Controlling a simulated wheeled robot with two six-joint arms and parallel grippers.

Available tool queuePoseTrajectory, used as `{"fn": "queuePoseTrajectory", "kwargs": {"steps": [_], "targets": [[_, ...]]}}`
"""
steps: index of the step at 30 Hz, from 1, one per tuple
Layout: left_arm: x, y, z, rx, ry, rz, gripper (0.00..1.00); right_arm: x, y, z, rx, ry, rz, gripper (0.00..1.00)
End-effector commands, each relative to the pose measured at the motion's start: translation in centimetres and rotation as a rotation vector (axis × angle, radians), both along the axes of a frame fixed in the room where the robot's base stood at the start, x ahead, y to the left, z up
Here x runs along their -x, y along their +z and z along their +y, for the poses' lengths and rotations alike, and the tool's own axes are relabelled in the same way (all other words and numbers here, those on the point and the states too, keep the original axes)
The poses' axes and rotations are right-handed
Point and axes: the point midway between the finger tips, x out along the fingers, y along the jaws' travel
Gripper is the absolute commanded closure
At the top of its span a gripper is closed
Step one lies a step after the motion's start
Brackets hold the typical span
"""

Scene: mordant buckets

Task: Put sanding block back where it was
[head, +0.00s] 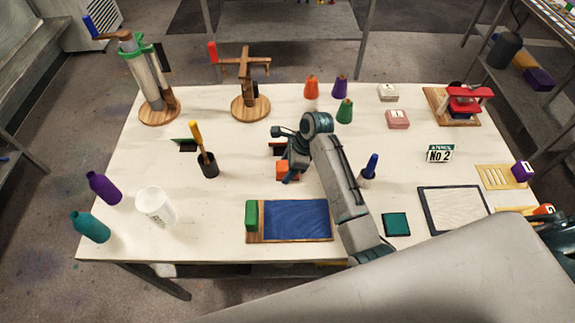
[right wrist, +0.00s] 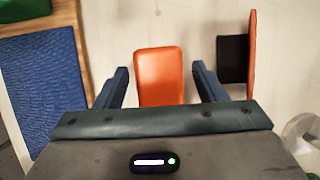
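An orange block (head: 284,170) stands on the table just beyond the blue-topped board, partly hidden by my right gripper (head: 291,165). In the right wrist view the orange block (right wrist: 159,76) is between the two open fingers, with a narrow gap on each side. A wooden board with a blue sheet (head: 297,220) lies in front of it, and a green block (head: 252,215) sits on the board's left end. I cannot tell for sure whether the orange or the green block is the sanding block. My left gripper is out of view.
A black cup with a yellow-handled tool (head: 207,165) is to the left, and a blue-topped tool (head: 371,165) is to the right. A white cup (head: 156,206) stands near the front left.

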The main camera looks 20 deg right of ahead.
Motion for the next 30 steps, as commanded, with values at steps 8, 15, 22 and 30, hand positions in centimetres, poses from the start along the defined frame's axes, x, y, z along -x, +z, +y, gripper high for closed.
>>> {"fn": "queuePoseTrajectory", "kwargs": {"steps": [8, 15, 22, 30], "targets": [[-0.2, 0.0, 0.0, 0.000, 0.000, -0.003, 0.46, 0.0, 0.2, 0.0, 0.000, 0.000, 0.000, 0.37], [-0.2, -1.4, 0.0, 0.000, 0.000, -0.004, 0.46, 0.2, 2.8, -1.2, 0.002, 0.000, -0.007, 0.37], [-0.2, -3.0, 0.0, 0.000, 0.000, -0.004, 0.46, 0.7, 7.5, -3.1, 0.004, 0.000, -0.006, 0.37], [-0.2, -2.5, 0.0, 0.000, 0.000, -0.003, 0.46, 1.2, 11.0, -4.3, 0.000, 0.001, -0.001, 0.37]]}}
